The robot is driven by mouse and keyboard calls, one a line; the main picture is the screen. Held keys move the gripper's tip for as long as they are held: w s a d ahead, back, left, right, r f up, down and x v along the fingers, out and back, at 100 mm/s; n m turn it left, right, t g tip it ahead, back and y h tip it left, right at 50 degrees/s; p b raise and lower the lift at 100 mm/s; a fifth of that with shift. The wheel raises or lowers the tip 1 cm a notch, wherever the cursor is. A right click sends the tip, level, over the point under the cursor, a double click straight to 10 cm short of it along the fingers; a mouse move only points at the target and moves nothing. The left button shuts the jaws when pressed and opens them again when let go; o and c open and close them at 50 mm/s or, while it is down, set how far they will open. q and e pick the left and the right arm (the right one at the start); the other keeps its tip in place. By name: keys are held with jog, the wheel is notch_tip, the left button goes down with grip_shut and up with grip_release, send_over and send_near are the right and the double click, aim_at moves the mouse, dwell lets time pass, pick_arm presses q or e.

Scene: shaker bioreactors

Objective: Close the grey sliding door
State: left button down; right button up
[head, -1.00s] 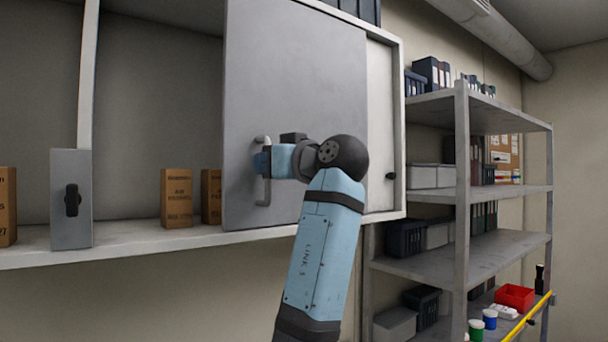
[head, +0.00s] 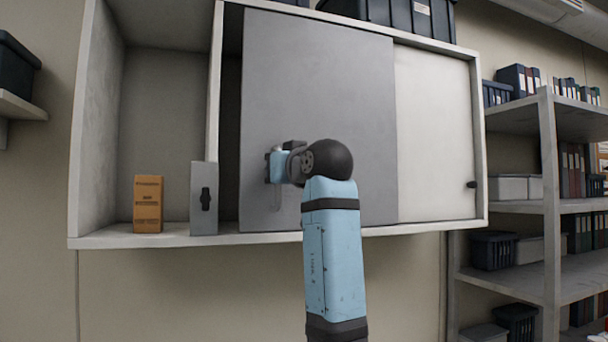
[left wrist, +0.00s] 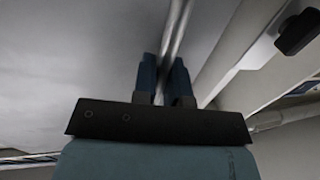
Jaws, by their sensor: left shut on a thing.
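The grey sliding door (head: 330,100) is a flat panel on the white wall cabinet. Only a narrow dark gap (head: 231,140) shows between its left edge and the upright divider (head: 215,90). The door overlaps a white panel (head: 432,130) on the right. My left gripper (head: 272,166) is at the door's metal handle (head: 277,198), near the door's left edge. In the left wrist view, the blue fingers (left wrist: 162,78) are shut around the upright bar of the handle (left wrist: 178,35). My right gripper is in neither view.
A grey plate with a black latch (head: 203,198) stands at the divider's foot. An orange box (head: 148,205) stands in the open left compartment. Dark bins (head: 405,15) sit on the cabinet. A metal shelf rack (head: 550,190) stands at the right.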

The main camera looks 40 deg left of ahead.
aim_at(247, 171)
pick_arm(q)
jog(key=shift+s+a, duration=0.65)
jog(key=shift+s, duration=0.3)
jog(key=shift+s+a, duration=0.6)
jog(key=shift+s, duration=0.35)
jog(key=c, duration=1.4)
grip_release()
jog(key=shift+o, duration=1)
jog(key=shift+s+a, duration=0.2)
jog(key=shift+d, duration=0.1)
